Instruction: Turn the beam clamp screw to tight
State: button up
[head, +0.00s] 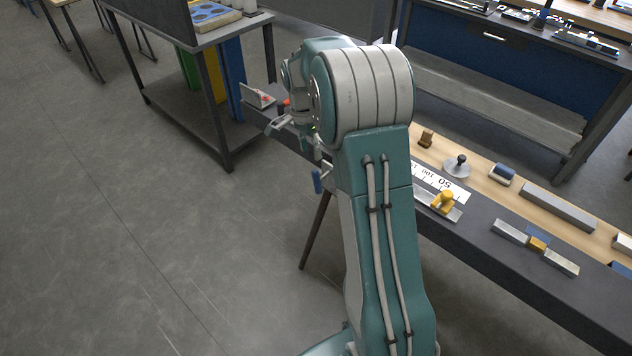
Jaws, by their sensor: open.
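A small blue piece (318,182) on a grey fitting hangs at the bench's left end, just below and right of the gripper. It may be the beam clamp's screw handle, but I cannot tell for sure. My arm hides part of this bench end, so the clamp body and how far the screw is turned cannot be made out. The gripper appears apart from the blue piece.
The long bench (490,250) carries a yellow-knobbed fixture (444,201), a white scale plate (440,182), a round knobbed base (457,165) and metal bars (558,207). A dark shelved table (190,115) stands behind left. The grey floor (130,240) at left is clear.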

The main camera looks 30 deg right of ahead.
aim_at(317, 183)
jog(key=shift+m, duration=0.3)
jog(key=f, duration=0.4)
jog(key=s+f, duration=0.1)
jog(key=f, duration=0.2)
jog(key=d+f, duration=0.1)
jog(key=f, duration=0.3)
jog(key=shift+s+f, duration=0.3)
jog(key=shift+s, duration=0.1)
grip_shut()
